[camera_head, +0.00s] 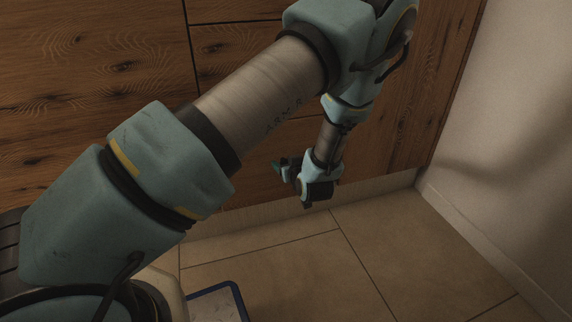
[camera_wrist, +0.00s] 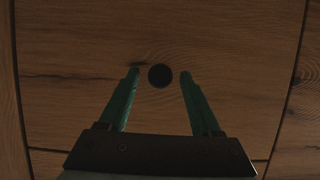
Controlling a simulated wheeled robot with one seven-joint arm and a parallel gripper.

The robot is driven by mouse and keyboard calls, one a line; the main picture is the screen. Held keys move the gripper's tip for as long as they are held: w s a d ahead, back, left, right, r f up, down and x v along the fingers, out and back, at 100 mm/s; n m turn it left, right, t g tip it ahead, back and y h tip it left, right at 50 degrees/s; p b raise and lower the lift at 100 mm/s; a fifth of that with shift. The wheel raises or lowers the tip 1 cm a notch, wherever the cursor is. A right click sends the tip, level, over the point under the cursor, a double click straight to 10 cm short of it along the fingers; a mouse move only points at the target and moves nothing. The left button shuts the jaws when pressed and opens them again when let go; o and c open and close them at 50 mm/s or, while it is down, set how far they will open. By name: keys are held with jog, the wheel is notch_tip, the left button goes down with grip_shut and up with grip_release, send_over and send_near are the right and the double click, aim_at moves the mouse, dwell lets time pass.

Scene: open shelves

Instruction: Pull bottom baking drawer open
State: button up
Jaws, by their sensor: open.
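The bottom drawer front (camera_head: 255,188) is brown grained wood, low in the cabinet just above the pale plinth. It looks flush with the cabinet, and my arm covers part of it. In the wrist view the wooden front (camera_wrist: 230,50) fills most of the picture, with a round black knob (camera_wrist: 160,75) on it. My gripper (camera_wrist: 158,75) is open, with one green finger on each side of the knob. Small gaps show between the fingertips and the knob. In the head view my gripper (camera_head: 281,164) is close to the drawer front, and the knob is hidden or too small to see.
Other wooden fronts (camera_head: 90,65) lie above and to the left, split by dark seams. A pale wall (camera_head: 510,130) stands at the right. A blue-edged flat thing (camera_head: 240,302) shows at the bottom.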

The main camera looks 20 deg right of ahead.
grip_shut()
dwell(0.3)
dwell(1.0)
